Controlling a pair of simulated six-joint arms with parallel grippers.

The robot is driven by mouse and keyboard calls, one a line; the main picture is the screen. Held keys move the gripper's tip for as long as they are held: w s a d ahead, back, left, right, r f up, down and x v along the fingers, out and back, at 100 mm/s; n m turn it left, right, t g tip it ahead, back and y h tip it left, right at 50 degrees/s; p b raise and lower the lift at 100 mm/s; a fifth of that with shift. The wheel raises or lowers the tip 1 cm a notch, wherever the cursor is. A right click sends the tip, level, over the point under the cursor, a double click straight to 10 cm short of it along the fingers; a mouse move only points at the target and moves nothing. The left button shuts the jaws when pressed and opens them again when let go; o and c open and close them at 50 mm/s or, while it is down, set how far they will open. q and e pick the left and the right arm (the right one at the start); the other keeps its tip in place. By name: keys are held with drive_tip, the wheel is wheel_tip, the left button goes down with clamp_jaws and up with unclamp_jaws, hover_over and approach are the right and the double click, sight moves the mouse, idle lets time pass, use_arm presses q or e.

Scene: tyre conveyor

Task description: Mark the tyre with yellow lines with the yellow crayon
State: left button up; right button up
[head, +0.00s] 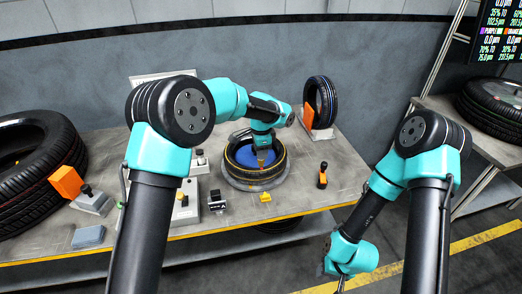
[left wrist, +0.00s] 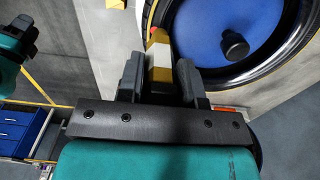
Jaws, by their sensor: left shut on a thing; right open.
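The tyre with yellow lines (head: 282,166) lies flat on a round grey stand, with a blue disc (head: 243,154) in its middle. In the left wrist view the tyre (left wrist: 270,74) is at the upper right, around the blue disc (left wrist: 240,22). My left gripper (head: 263,157) is over the tyre's front part. In the left wrist view my left gripper (left wrist: 160,75) is shut on the yellow crayon (left wrist: 159,52), whose tip is near the tyre's edge; contact cannot be told. My right gripper (head: 340,283) hangs low in front of the table, away from the tyre.
A blue-lined tyre (head: 320,101) stands behind. A large tyre (head: 40,158), an orange block (head: 67,182) and a grey-blue box (head: 88,236) are at left. Another tyre (head: 490,107) lies on the right shelf.

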use_arm(q)
drive_tip(key=shift+f, duration=0.6)
drive_tip(key=shift+s+d, duration=0.2)
drive_tip(key=shift+s, duration=0.55)
idle(0.9)
drive_tip(key=shift+w+a, duration=0.2)
drive_tip(key=shift+w, duration=0.6)
idle(0.5)
drive_tip(key=shift+s+d, duration=0.15)
drive_tip(key=shift+s, duration=0.6)
idle(0.6)
drive_tip(key=shift+r, duration=3.5)
